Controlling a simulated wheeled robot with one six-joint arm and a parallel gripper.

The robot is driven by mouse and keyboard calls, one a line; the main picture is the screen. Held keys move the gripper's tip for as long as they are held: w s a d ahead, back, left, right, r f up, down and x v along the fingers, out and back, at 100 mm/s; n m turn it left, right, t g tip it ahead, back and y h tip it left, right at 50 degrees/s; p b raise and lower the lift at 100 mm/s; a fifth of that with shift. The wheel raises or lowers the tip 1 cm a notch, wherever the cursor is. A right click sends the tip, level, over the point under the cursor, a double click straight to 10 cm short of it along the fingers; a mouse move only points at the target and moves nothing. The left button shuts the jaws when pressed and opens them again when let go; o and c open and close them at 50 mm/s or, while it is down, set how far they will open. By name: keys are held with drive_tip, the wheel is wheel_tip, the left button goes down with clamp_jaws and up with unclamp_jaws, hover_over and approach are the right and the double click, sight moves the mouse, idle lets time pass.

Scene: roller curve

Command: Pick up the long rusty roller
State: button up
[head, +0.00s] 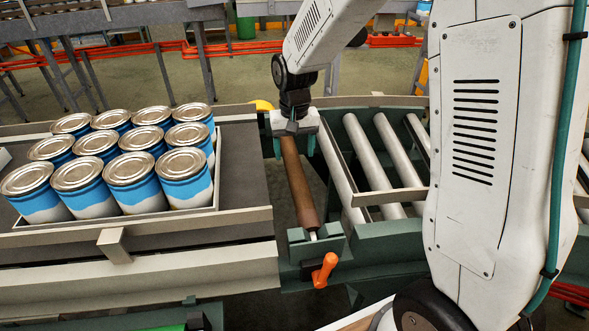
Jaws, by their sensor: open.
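The long rusty roller (300,187) is brown and lies lengthwise in the conveyor gap, between the flat belt on the left and the pale rollers on the right. Its near end, with a light metal shaft, sits in a green bracket (318,246). My gripper (295,133) points down over the roller's far part, with its light jaws to either side of it. The jaws are open. The roller's far end is hidden behind my gripper, and I cannot tell whether the jaws touch it.
Several blue and white cans (133,182) stand in a tray on the belt at left. An orange handle (325,270) juts out below the near bracket. Clean grey rollers (380,160) lie close on the right, with a pale rail (390,196) across them.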

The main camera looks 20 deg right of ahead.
sight(294, 162)
wheel_tip(294, 162, down, 6)
drive_tip(key=shift+r, duration=0.1)
clamp_jaws()
idle(0.4)
